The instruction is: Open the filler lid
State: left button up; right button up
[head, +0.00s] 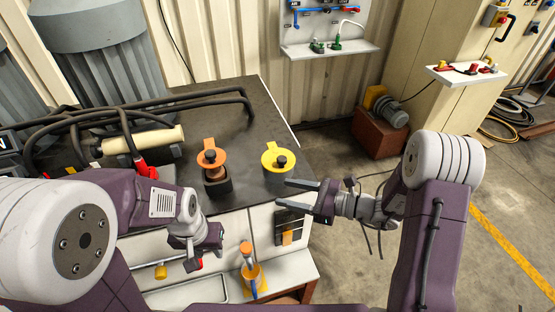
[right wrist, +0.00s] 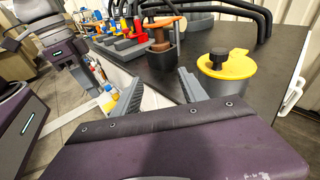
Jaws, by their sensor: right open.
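A round yellow lid (head: 270,163) with a black knob and a small tab lies flat near the right end of the dark bench top. Neither is marked as the filler lid. My right gripper (head: 286,193) is open and empty, in front of the yellow lid and apart from it. My left gripper (head: 192,262) hangs over the bench front; its fingers are unclear.
The dark bench top (head: 240,120) has clear room behind the two caps. Black hoses (head: 130,115) and a cream cylinder (head: 140,140) lie at the left. An orange-topped bottle (head: 250,272) stands on a lower white shelf. Open floor lies right of the bench.

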aim_at(282, 158)
jog(key=w+d+m+t, duration=0.4)
jog(key=w+d+t, duration=0.1)
jog(key=w, duration=0.2)
jog(key=shift+h, duration=0.3)
jog(key=x, duration=0.3)
jog(key=p+x, duration=0.1)
jog(key=x, duration=0.2)
jog(key=r+x, duration=0.1)
jog(key=x, duration=0.2)
jog(key=shift+s+a, duration=0.15)
grip_shut()
